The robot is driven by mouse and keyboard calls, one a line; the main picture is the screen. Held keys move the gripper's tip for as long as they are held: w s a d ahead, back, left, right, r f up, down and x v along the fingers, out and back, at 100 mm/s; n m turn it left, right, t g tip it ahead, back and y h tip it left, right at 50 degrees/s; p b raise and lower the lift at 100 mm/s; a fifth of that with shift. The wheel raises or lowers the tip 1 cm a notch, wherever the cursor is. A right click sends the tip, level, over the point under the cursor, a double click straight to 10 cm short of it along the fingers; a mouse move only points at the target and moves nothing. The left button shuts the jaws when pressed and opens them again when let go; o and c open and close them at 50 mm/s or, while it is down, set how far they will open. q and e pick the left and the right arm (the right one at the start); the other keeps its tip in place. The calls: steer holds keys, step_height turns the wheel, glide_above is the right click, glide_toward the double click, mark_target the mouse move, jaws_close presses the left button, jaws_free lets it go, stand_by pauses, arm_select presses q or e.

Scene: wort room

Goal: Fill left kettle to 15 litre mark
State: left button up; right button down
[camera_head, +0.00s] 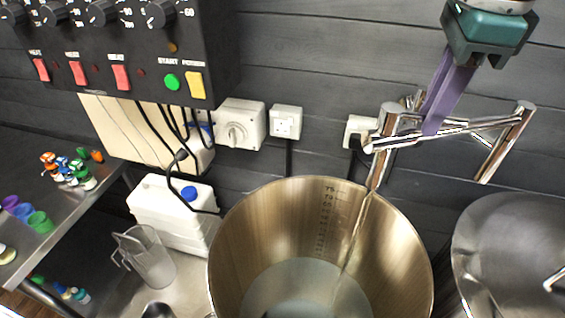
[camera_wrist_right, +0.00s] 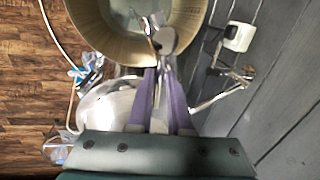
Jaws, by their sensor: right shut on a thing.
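The open steel kettle (camera_head: 230,245) stands at bottom centre in the head view, with volume marks on its inner wall and pale liquid low inside. A thin stream runs from the chrome tap (camera_head: 390,125) down into it. I cannot read the level against the marks. My right gripper (camera_head: 433,128) has purple fingers shut on a part of the tap above the kettle's right rim. The wrist view shows the fingers (camera_wrist_right: 163,68) at the chrome tap, with the kettle (camera_wrist_right: 90,35) beyond. My left gripper is not in view.
A lidded steel vessel (camera_head: 510,240) stands at right. A control box (camera_head: 130,40) with switches hangs at upper left. A white canister (camera_head: 170,215) and a clear jug (camera_head: 148,260) stand left of the kettle. A side table (camera_head: 75,205) holds small coloured items.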

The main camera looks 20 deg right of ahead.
steer(key=shift+w+f+n+b, duration=0.15)
steer(key=shift+n+b, duration=0.15)
steer(key=shift+b, duration=0.15)
steer(key=shift+w+d+n+b, duration=0.2)
steer(key=shift+w+n+b, duration=0.1)
steer(key=shift+n+b, duration=0.6)
steer(key=shift+w+n+y+b, duration=0.4)
steer(key=shift+n+b, duration=0.2)
steer(key=shift+n, duration=0.4)
steer(key=shift+w+d+n, duration=0.1)
steer(key=shift+w+n, duration=0.1)
steer(key=shift+n, duration=0.5)
steer(key=c, duration=0.7)
jaws_free()
steer(key=shift+c, duration=0.2)
